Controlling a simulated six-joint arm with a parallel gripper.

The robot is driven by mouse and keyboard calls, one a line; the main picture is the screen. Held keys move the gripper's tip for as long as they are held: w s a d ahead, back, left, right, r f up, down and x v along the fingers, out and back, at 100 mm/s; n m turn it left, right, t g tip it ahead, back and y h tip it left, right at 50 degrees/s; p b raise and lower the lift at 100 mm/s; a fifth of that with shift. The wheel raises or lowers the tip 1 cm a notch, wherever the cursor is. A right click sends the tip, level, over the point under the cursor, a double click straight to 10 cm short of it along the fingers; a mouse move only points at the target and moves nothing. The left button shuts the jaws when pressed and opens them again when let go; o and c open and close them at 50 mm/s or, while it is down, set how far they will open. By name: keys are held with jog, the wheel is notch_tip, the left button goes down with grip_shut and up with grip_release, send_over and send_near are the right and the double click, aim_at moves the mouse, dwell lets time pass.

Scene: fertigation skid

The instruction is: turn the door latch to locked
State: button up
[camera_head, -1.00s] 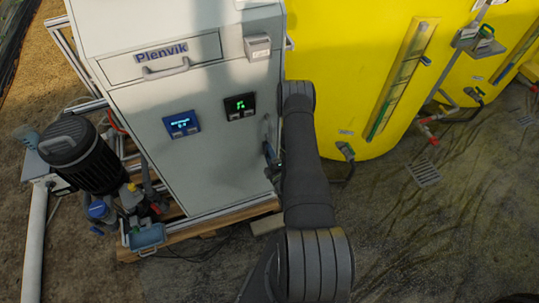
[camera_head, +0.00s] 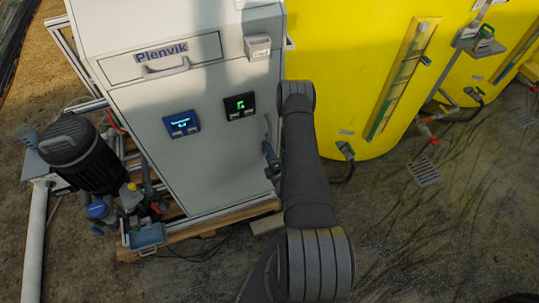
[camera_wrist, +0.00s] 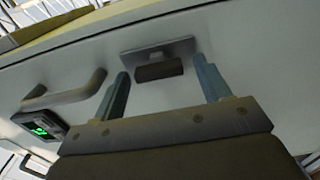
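The door latch (camera_wrist: 158,70) is a short dark bar on a grey plate, set in the pale cabinet door (camera_wrist: 225,45). In the wrist view the bar lies roughly along the plate's long side. My gripper (camera_wrist: 160,72) is open, with one blue-grey finger to each side of the bar; no contact with it shows. In the head view my gripper (camera_head: 271,160) is a small dark shape at the right edge of the cabinet door (camera_head: 205,165), partly behind my arm. The latch cannot be made out there.
A grey door handle (camera_wrist: 65,92) stands out left of the latch. A green-lit display (camera_head: 239,106) and a blue display (camera_head: 181,124) are on the cabinet. A yellow tank (camera_head: 350,60) stands close on the right. A dark pump (camera_head: 82,152) stands left.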

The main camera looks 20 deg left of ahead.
jog(key=v, duration=1.7)
jog(key=shift+d, duration=0.2)
jog(key=shift+s+r, duration=0.1)
jog(key=x, duration=1.7)
jog(key=shift+a, duration=0.2)
jog(key=v, duration=1.7)
jog(key=w+a+m, duration=1.1)
jog(key=w+m, duration=0.1)
jog(key=m, duration=0.1)
jog(key=shift+w+a+r+m, duration=0.2)
jog(key=shift+a+m, duration=0.1)
jog(key=shift+a, duration=0.1)
dwell(0.7)
